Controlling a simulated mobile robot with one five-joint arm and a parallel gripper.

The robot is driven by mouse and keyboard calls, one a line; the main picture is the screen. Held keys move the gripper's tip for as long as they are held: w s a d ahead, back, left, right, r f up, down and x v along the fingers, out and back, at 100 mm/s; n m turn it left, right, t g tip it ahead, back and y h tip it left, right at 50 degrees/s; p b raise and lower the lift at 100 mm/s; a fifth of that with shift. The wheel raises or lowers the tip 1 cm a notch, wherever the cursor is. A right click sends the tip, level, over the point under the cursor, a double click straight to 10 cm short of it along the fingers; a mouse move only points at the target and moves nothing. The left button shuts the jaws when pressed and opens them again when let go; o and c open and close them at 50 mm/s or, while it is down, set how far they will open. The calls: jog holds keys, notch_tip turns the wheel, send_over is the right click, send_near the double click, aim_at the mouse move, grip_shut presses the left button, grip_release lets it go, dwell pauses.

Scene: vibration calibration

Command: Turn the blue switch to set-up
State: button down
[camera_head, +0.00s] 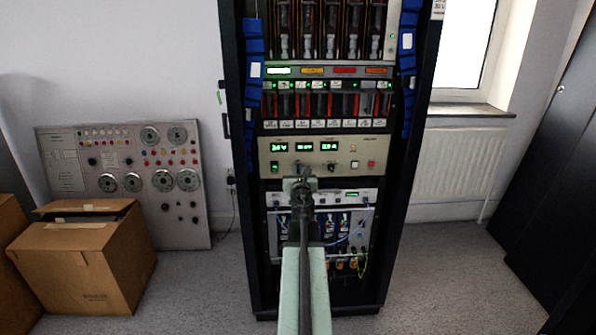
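My gripper (303,182) is in front of the equipment rack, at the lower edge of the beige panel (285,147) with green displays. It is seen from behind and is small and dark, so its fingers cannot be told as open or shut. My arm and gripper hide part of the beige panel and the units below it. I cannot make out a blue switch for certain. Small dark knobs and a red button (371,165) show on the beige panel. Blue modules (332,222) sit lower in the rack, partly behind my arm.
The black rack frame (409,190) stands upright around the units. An open cardboard box (85,265) and a grey control panel (130,215) with dials are at the left. A radiator (458,175) is under the window. Grey floor is clear at the right.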

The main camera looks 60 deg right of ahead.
jog(key=shift+m, duration=0.5)
jog(key=shift+s+d+f+m+b, duration=0.1)
jog(key=shift+m, duration=2.7)
jog(key=shift+s+a+f+m+b, duration=0.1)
jog(key=shift+f+m+b, duration=0.05)
jog(key=shift+m, duration=2.65)
jog(key=shift+s+d+f+m+b, duration=0.1)
jog(key=shift+m, duration=2.7)
jog(key=c, duration=1.5)
grip_release()
jog(key=shift+d, duration=0.1)
jog(key=shift+c, duration=0.2)
